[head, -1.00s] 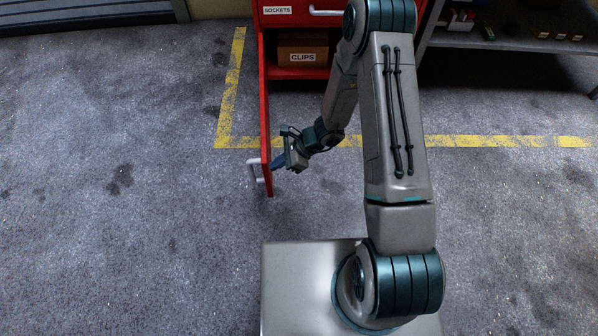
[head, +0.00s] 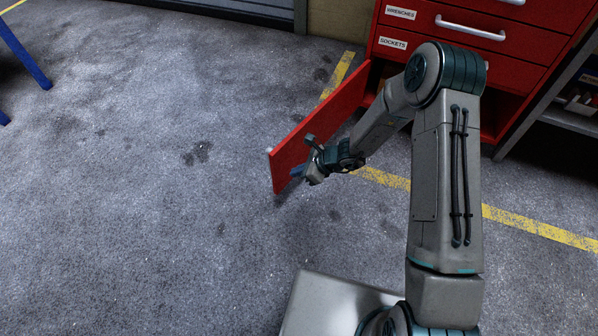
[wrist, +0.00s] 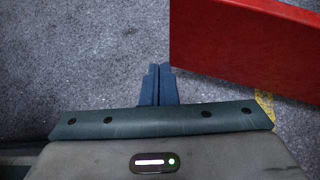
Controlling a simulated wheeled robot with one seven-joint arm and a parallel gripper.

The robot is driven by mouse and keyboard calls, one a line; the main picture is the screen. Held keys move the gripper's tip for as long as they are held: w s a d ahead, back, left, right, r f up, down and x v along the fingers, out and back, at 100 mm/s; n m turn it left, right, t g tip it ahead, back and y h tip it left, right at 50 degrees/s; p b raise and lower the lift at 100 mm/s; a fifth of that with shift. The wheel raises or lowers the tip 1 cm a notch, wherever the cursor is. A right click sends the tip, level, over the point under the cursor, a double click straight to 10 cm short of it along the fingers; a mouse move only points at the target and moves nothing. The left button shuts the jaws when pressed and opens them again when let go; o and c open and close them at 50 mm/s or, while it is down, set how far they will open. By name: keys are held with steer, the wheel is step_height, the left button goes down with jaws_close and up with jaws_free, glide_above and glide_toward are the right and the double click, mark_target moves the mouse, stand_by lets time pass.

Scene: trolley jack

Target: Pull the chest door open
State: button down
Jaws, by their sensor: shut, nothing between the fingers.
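The red chest (head: 455,48) stands at the upper right of the head view. Its door (head: 318,132) is swung wide open and reaches out toward the left front. The door's handle is hidden on its far side. My gripper (head: 297,171) is at the inner face of the door near its free end, with its fingers shut and empty. In the wrist view the shut fingers (wrist: 159,84) point at the floor beside the door (wrist: 255,45), which fills the upper right. I cannot tell whether the fingers touch the door.
A shelf unit (head: 570,117) stands right of the chest. Drawers with a white handle (head: 470,28) are above the door opening. Blue legs (head: 22,50) show at the far left. The floor left of the door is clear.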

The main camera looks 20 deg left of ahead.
steer(key=shift+d, duration=0.1)
steer(key=s+d+r+p, duration=0.2)
steer(key=s+d+r, duration=0.2)
steer(key=d+r, duration=0.3)
steer(key=shift+d, duration=1.55)
steer(key=shift+r, duration=0.1)
